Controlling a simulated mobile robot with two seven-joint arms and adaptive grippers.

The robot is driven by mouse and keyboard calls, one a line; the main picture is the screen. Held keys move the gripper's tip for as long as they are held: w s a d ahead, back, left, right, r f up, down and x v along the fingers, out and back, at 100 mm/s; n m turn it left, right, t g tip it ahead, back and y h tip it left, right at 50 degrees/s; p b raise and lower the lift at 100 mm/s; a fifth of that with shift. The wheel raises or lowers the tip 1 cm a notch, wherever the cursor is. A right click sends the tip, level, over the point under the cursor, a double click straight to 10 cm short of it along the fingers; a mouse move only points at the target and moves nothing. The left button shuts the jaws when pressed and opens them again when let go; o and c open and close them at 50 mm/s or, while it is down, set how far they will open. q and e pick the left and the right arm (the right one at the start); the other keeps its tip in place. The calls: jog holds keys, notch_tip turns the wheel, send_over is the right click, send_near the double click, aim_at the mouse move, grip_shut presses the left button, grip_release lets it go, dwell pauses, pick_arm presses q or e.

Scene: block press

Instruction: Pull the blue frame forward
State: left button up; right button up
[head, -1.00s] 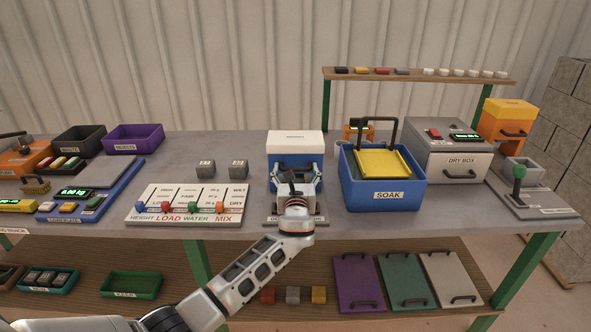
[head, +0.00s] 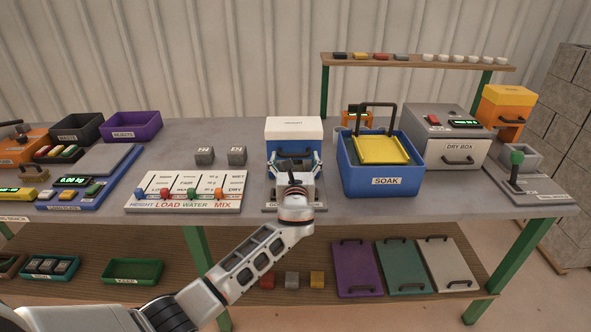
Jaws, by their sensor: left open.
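The blue frame (head: 294,139) stands near the middle of the bench, a blue body under a white top block. My left gripper (head: 293,166) is directly in front of it, its fingers spread to both sides at the frame's lower front. The gripper hides the lower front of the frame and part of the labelled base plate below. It is open, and I cannot tell whether the fingers touch the frame. My right gripper is not in view.
A blue SOAK tub (head: 381,182) with a yellow basket (head: 381,150) stands close on the right. The DRY BOX (head: 457,143) is farther right.

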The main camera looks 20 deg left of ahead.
pick_arm(q)
jog(key=v, duration=1.1)
jog(key=shift+s, duration=0.15)
jog(key=shift+d, duration=0.1)
jog(key=s+a+f+n+g, duration=0.3)
jog(key=s+a+f+n, duration=0.35)
jog(key=s, duration=0.25)
jog(key=s+a+f+n+g, duration=0.3)
jog(key=s+a+f+n, duration=0.3)
jog(key=s+n, duration=0.2)
jog(key=s+a+f+n+g, duration=0.1)
jog(key=s+a+n+g, duration=0.15)
jog(key=s+n, duration=0.45)
jog(key=s+a+f+n+g, duration=0.2)
jog(key=s+a+n, duration=0.2)
jog(key=s, duration=0.6)
jog(key=d+f+n+t+h, duration=0.3)
jog(key=d+f+h, duration=0.4)
jog(key=d+f, duration=0.6)
jog(key=shift+w+d+f+t+h, duration=0.3)
jog(key=shift+w+d+t+h, duration=0.15)
jog(key=shift+d, duration=1.4)
